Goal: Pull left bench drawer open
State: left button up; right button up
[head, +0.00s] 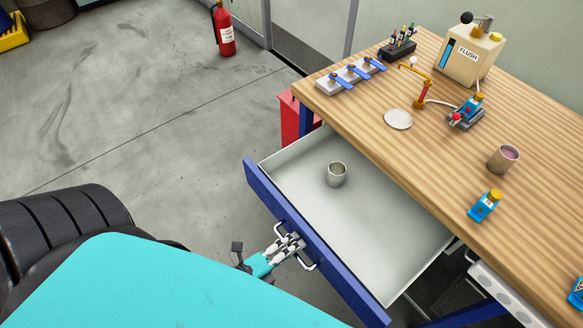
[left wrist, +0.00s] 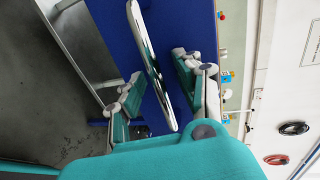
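The left bench drawer (head: 395,225) stands pulled well out from under the wooden bench, with its white inside showing. Its blue front (head: 342,285) carries a metal bar handle (head: 308,265). My left gripper (head: 292,243) is at this handle. In the left wrist view the handle (left wrist: 148,62) runs between the two fingers of my left gripper (left wrist: 160,78), with a gap visible on both sides, so the gripper is open around it. A small metal cup (head: 337,175) stands upright inside the drawer. My right gripper is not in view.
The bench top (head: 365,115) holds a flush container (head: 470,55), a blue-and-yellow bottle (head: 485,205), a cup (head: 502,159) and a white dish (head: 398,119). A red cabinet (head: 290,118) stands behind the drawer. The floor to the left is largely clear; a fire extinguisher (head: 224,32) stands far back.

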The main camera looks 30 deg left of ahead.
pick_arm(q)
jog(key=v, duration=1.2)
dwell(0.4)
